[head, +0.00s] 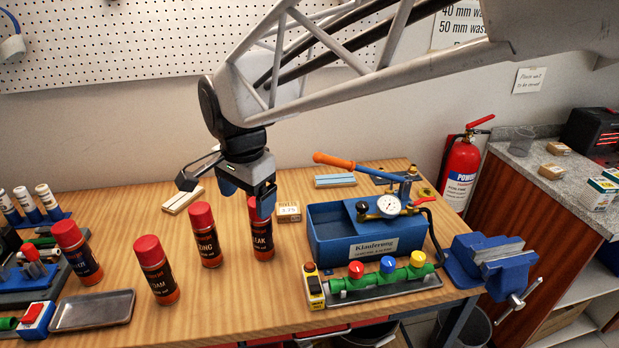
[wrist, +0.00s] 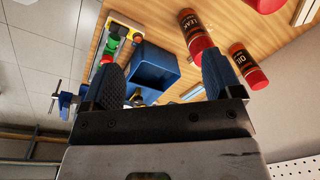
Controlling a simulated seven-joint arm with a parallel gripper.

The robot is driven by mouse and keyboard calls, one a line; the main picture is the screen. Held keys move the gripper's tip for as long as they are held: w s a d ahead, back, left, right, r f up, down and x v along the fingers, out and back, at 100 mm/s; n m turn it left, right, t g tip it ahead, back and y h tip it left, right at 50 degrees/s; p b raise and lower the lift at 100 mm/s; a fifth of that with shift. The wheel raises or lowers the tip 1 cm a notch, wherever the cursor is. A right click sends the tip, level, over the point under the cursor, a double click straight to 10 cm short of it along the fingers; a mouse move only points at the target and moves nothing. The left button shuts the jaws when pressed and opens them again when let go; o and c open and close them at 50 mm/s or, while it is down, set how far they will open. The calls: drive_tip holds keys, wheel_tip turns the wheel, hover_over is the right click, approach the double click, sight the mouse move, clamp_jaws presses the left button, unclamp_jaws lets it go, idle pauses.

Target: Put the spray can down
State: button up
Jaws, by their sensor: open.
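Several dark spray cans with red caps stand upright on the wooden bench. The one marked LEAK (head: 262,242) is just below my gripper (head: 247,192), whose right finger overlaps its cap in the head view. The LEAK can also shows in the wrist view (wrist: 190,22), close to the right fingertip, and no can is clearly held. Others are the ZING-lettered can (head: 208,245), the OAM-lettered can (head: 158,277) and the leftmost can (head: 85,262). A can marked OIL (wrist: 242,58) shows in the wrist view. My gripper is open in both views.
A blue test-pump tank (head: 330,238) stands right of the LEAK can, with a green valve manifold (head: 385,275) in front. A blue vise (head: 490,262) is at the right edge. A small box (head: 288,212) lies behind the cans. A metal tray (head: 92,310) is front left.

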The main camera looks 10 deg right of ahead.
drive_tip(key=s+d+f+n, duration=0.2)
drive_tip(key=s+d+n, duration=0.2)
drive_tip(key=s+d, duration=0.4)
drive_tip(key=s+d+f+n+t, duration=0.1)
drive_tip(key=s+d+f+n, duration=0.1)
drive_tip(key=s+d+n, duration=0.3)
drive_tip(key=s+d, duration=0.3)
drive_tip(key=d, duration=0.3)
drive_tip(key=shift+d+f+h, duration=0.25)
drive_tip(key=shift+f+h, duration=0.05)
drive_tip(key=shift+f, duration=0.1)
drive_tip(key=shift+o, duration=0.4)
